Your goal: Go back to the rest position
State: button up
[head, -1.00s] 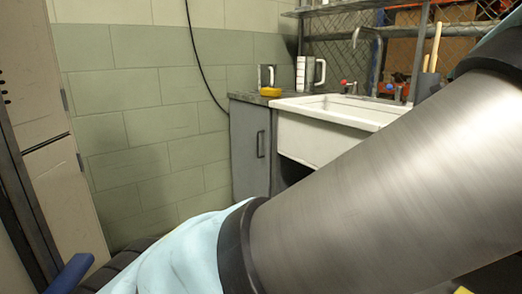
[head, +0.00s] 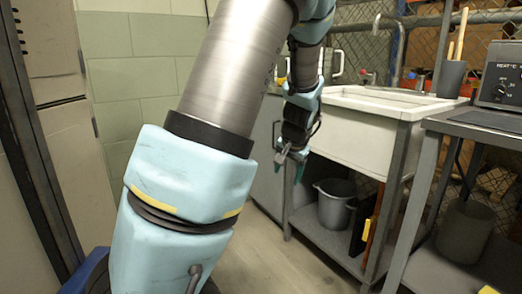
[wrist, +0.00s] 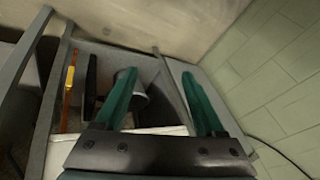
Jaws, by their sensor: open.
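My gripper (head: 290,168) hangs from my arm in front of the left part of the sink unit in the head view. Its two green fingers are apart and empty in the wrist view (wrist: 160,98). The wrist view looks past the fingers at the lower shelf of the sink unit and the floor. My arm's large links cover the left middle of the head view.
A white sink (head: 365,125) stands on a grey frame. A grey bucket (head: 336,203) sits on its lower shelf. A bench with a heater box (head: 502,75) is at right. Tall lockers (head: 70,140) stand at left. Floor (head: 290,265) in front is clear.

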jog(key=s+a+f+n+g+b, duration=0.2)
jog(key=s+a+f+n, duration=0.1)
jog(key=s+a, duration=0.5)
jog(key=s+a+f+n+g+b, duration=0.2)
jog(key=s+a+f+n, duration=0.1)
jog(key=s+a, duration=0.55)
notch_tip(320, 180, up, 31)
jog(key=s+d+p, duration=0.1)
jog(key=d+p, duration=0.1)
jog(key=p, duration=3)
jog(key=shift+s+r+h, duration=0.2)
jog(key=shift+s+h, duration=0.05)
jog(key=shift+h, duration=0.15)
jog(key=shift+d, duration=0.1)
